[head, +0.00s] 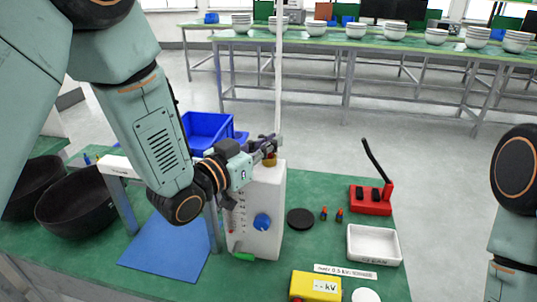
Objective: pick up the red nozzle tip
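Two small upright pieces, each with blue and orange-red parts, stand on the green bench mat: a left one (324,213) and a right one (339,215). They are too small for me to tell which, if either, is the red nozzle tip. My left gripper (268,146) is over the top of a white box (262,215) with a blue knob, left of and above the small pieces in the picture. A brownish-yellow part (270,160) shows just under its fingers. Whether the fingers touch it is unclear. My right arm shows at the right edge, its gripper out of view.
A red stand (371,200) with a black lever, a white tray (374,245), a black disc (300,219) and a yellow kV box (315,286) are on the right half. A blue bin (208,130), blue mat (160,246) and black bowls (75,205) are on the left.

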